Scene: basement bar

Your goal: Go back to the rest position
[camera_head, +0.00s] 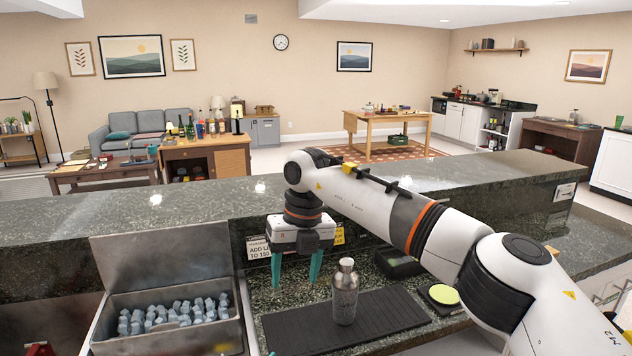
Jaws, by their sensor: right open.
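My right gripper (296,270) points down over the lower counter. Its two teal fingers are apart and nothing shows between them. A grey speckled bottle (345,294) with a metal cap stands upright to the right of the fingers, apart from them. It stands on a black ribbed mat (395,312). My right arm comes in from the right and arches over the counter.
A steel bin (165,298) with an open lid and several ice cubes lies left of the mat. The raised granite bar top (140,211) runs behind. A round yellow-green pad (443,294) and a black tray (398,265) lie right of the bottle.

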